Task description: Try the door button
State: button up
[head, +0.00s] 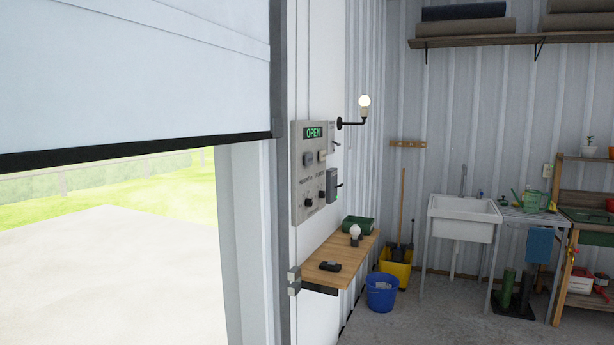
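A grey control panel (311,172) is mounted on the white wall beside the door opening. Below the display are two push buttons, one dark (308,159) and one lighter (322,156). Two black knobs (315,199) sit lower on the panel. The large pale door (130,75) hangs partly raised at the left, with its black bottom edge above the opening. My gripper is not in view.
A wooden wall shelf (325,272) below the panel holds a bulb, a dark small device (330,266) and a green case (357,225). A blue bucket (382,292), a yellow mop bucket (397,267) and a white sink (463,218) stand to the right. Bare concrete floor shows at lower right.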

aim_at(308, 159)
jog(key=z, duration=0.95)
jog(key=i, duration=3.1)
jog(key=u, duration=3.5)
